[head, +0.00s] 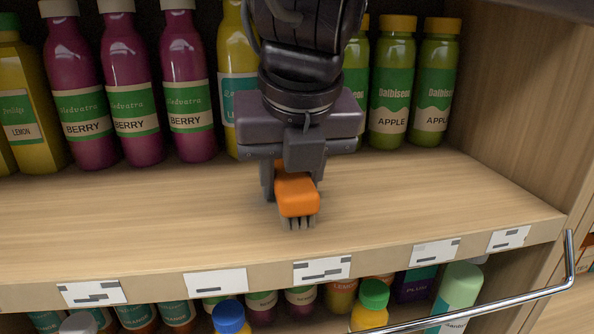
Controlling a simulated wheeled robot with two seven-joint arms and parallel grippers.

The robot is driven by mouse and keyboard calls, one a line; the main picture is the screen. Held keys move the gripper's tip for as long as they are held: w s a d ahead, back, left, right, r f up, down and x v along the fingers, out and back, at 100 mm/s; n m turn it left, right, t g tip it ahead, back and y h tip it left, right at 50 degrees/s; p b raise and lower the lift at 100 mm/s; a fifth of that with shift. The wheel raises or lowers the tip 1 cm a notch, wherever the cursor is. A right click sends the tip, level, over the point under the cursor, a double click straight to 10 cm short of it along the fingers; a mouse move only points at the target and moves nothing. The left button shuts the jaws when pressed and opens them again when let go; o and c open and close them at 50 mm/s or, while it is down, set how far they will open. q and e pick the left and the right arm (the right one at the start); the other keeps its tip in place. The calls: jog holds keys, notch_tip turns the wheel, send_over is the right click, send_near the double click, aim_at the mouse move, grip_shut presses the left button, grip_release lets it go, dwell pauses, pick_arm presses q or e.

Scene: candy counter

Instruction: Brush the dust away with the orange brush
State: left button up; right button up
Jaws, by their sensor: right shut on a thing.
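My right gripper (293,190) comes down from the top of the head view over the wooden shelf (130,225). It is shut on the orange brush (297,197). The brush has an orange body and grey bristles, which point down at the front part of the shelf board. I cannot tell whether the bristles touch the wood. No dust can be made out on the visible board; the area behind the brush and gripper is hidden. My left gripper is not in view.
Purple berry bottles (130,90) and a yellow lemon bottle (38,110) stand at the back left. Green apple bottles (393,85) stand at the back right, near the side wall (520,90). Price labels (216,281) line the front edge. A metal rail (480,308) crosses the lower right.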

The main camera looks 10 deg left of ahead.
jog(key=shift+s+a+f, duration=0.15)
jog(key=shift+s+a, duration=0.05)
jog(key=shift+s, duration=0.3)
jog(key=shift+s+a+f, duration=0.15)
jog(key=shift+s+a, duration=0.05)
jog(key=shift+s, duration=0.25)
jog(key=shift+w+a+r, duration=0.1)
jog(key=shift+w+r, duration=0.15)
jog(key=shift+w, duration=0.25)
jog(key=shift+w+a, duration=0.15)
jog(key=shift+w, duration=0.4)
jog(key=shift+w+d+r, duration=0.1)
jog(key=shift+w+d, duration=0.05)
jog(key=shift+w, duration=0.3)
jog(key=shift+w+d+r, duration=0.1)
jog(key=shift+w+d, duration=0.05)
jog(key=shift+w, duration=0.3)
jog(key=shift+s+f, duration=0.4)
jog(key=shift+s, duration=0.3)
jog(key=shift+s+r, duration=0.1)
jog(key=shift+s, duration=1.25)
jog(key=shift+w+a+r, duration=0.1)
jog(key=shift+w+r, duration=0.15)
jog(key=shift+w, duration=0.5)
jog(key=shift+w+f, duration=0.1)
jog(key=shift+w, duration=0.95)
jog(key=shift+s, duration=0.1)
